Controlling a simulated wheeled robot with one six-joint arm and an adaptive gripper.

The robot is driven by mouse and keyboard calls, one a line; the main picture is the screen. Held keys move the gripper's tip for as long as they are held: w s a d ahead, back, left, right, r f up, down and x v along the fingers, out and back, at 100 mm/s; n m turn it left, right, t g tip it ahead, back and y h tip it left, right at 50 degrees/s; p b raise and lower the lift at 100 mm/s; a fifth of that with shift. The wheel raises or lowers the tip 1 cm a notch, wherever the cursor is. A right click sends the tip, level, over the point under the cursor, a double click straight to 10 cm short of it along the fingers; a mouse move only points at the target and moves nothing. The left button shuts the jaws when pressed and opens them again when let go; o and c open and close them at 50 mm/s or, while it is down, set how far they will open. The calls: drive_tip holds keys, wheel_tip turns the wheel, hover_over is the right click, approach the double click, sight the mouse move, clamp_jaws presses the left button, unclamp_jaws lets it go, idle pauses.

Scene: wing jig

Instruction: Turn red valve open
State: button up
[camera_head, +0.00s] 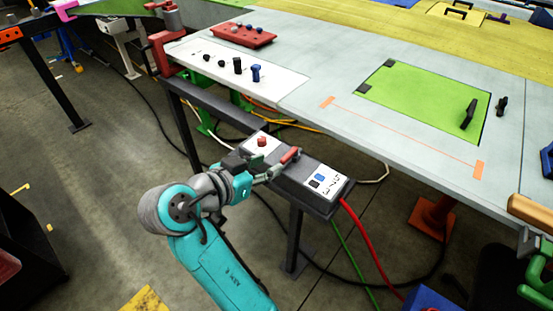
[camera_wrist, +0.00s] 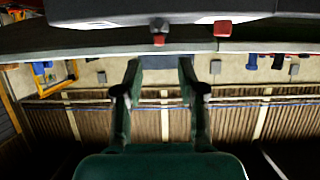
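The red valve handle (camera_head: 290,156) is a short red lever on the front side of a dark grey control box (camera_head: 296,178). In the wrist view a small red and grey part (camera_wrist: 158,32), which seems to be the valve, sits on the box edge, ahead of the gap between my fingers. My gripper (camera_head: 272,172) is close to the handle in the head view. In the wrist view my gripper (camera_wrist: 158,66) has its two fingers apart, with nothing between them. Whether a fingertip touches the handle cannot be told.
A red button (camera_head: 262,142) sits on the box's white left panel. A panel with a blue switch (camera_head: 321,177) is at its right end. The grey table (camera_head: 330,130) stands just behind the box. A red hose (camera_head: 358,230) hangs from the box. Floor is open at left.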

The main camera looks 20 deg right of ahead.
drive_tip(key=shift+v, duration=2.6)
